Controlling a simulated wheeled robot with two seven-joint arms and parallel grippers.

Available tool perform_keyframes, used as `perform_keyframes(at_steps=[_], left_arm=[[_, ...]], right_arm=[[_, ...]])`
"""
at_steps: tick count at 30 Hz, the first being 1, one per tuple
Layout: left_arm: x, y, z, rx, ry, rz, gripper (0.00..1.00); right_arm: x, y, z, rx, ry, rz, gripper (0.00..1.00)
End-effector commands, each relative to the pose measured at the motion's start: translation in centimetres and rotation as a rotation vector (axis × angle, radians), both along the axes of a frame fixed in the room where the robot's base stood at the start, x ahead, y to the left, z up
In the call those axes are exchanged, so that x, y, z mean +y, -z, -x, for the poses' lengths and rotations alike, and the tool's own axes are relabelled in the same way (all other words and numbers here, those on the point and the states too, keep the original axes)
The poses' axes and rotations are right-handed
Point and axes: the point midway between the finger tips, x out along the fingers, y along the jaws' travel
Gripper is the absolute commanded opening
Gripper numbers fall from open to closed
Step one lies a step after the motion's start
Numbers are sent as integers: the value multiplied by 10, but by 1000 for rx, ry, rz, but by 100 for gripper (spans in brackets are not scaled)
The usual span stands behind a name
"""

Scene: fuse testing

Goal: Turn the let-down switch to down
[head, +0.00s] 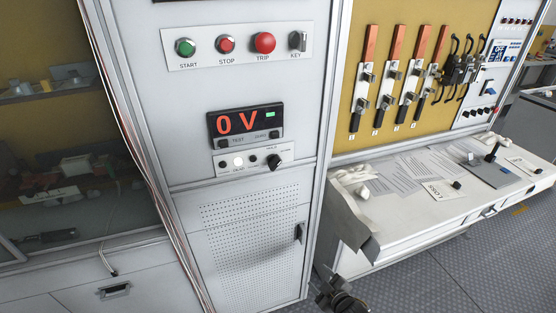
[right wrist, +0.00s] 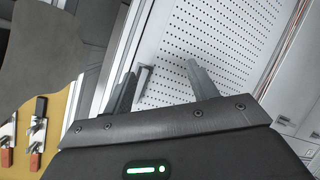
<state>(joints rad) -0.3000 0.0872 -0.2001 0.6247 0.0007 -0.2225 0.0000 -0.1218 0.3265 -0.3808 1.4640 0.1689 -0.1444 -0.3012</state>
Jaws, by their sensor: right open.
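The let-down switch appears to be the black rotary knob (head: 273,161) at the right of a small white strip under the red "0 V" display (head: 245,122) in the head view. Its printed labels are too small to read surely, and I cannot tell its exact setting. My right gripper (head: 337,292) is low at the bottom of the head view, below and right of the knob and well apart from it. In the right wrist view its two fingers (right wrist: 162,88) are spread with nothing between them. The knob is not visible there. My left gripper is not in view.
A perforated door (head: 250,235) with a dark handle (head: 299,231) lies below the knob. Start, stop, trip and key controls (head: 238,44) sit above. A bench (head: 400,225) with papers and a lever projects at right, close to my right gripper. Grey floor (head: 440,275) is open in front.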

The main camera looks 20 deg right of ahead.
Motion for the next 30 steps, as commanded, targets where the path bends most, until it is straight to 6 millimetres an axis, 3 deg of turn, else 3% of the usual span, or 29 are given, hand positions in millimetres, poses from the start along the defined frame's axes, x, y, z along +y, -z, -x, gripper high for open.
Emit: perform_keyframes(at_steps=[1, 3, 6, 9, 12, 16, 22, 30], left_arm=[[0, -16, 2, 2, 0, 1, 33], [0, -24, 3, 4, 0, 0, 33], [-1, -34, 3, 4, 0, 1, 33], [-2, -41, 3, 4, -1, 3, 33], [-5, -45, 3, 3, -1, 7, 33], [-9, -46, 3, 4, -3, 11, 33], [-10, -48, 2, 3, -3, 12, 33], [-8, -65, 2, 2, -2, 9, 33]], right_arm=[[11, -70, -23, -122, -48, 16, 58], [26, -146, -41, -270, -102, 37, 58], [47, -239, -47, -450, -166, 55, 58], [61, -307, -43, -581, -209, 66, 58], [70, -349, -35, -666, -236, 70, 58], [74, -373, -29, -716, -251, 72, 58], [76, -377, -32, -723, -251, 73, 58], [90, -391, -70, -723, -249, 71, 58]])
